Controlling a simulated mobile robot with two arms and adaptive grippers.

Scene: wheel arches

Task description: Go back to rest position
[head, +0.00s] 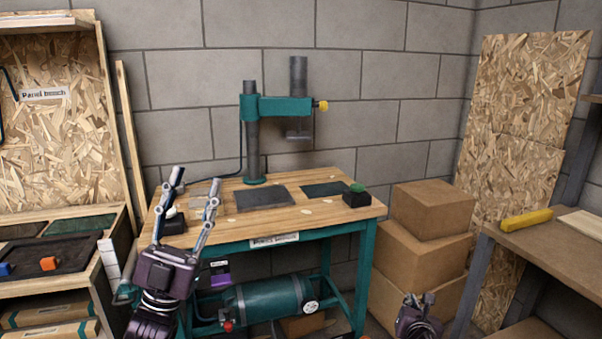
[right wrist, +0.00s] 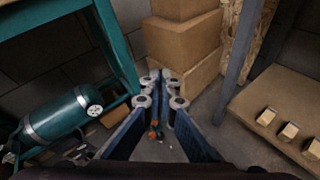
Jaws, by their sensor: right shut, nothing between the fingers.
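My left gripper (head: 194,187) is raised at the left end of the wooden workbench (head: 290,218) in the head view. Its two fingers point up and stand apart, with nothing visible between them. A small black box (head: 172,226) shows behind the left finger, partly hidden. My right gripper (head: 419,298) is low at the bottom of the head view, in front of the stacked cardboard boxes (head: 425,255). In the right wrist view its fingertips (right wrist: 161,75) are together and hold nothing. Both grippers are clear of the boxes as far as I can see.
A shelf with a yellow bar (head: 526,219) is at right. A panel bench (head: 52,130) is at left.

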